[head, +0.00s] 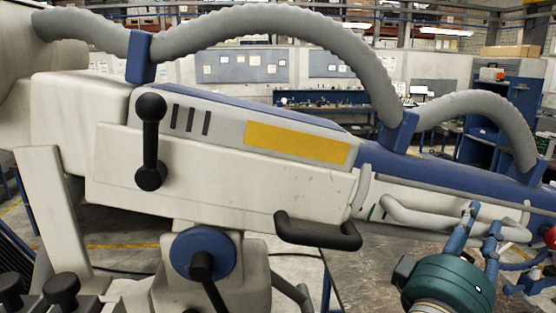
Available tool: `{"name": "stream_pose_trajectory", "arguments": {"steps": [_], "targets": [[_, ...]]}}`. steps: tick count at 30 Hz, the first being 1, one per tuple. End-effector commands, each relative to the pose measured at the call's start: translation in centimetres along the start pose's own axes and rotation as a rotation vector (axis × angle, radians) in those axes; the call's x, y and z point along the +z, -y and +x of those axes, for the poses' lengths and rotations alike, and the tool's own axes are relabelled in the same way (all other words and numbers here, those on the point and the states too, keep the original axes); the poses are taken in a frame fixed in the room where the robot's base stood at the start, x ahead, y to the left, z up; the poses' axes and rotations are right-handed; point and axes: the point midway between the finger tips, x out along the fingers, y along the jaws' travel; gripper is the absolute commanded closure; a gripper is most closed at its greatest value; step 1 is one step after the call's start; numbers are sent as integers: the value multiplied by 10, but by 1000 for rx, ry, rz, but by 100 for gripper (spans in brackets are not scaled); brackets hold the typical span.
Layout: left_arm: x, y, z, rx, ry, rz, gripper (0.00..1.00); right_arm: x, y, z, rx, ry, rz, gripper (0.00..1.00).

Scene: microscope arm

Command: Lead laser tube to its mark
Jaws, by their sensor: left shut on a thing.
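My left gripper (482,216), with a teal body and blue fingers, is at the lower right in the head view. It is shut on a pale grey tube (425,222), which I take to be the laser tube. The tube lies along the lower side of the microscope arm's front end, its left end bent upward. The fingers partly cover it. A short green line (385,213) shows near the tube's left end; I cannot tell if it is the mark. Blue parts (530,282) at the right edge may be my right gripper; its jaws are unclear.
The large white microscope arm (230,190) fills the view, with a black handle (318,233) below and a thick grey corrugated hose (270,22) above. A red ball (550,237) is cut off at the right edge. A workshop stands behind.

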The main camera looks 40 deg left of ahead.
Motion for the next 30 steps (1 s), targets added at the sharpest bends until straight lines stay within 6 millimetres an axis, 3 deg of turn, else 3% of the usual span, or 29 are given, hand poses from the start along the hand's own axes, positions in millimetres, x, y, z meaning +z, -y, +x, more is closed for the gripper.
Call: {"name": "stream_pose_trajectory", "arguments": {"steps": [30], "targets": [[-12,2,-10,-5,-2,6,100,1,-2,-4,3,2,-1,56]]}}
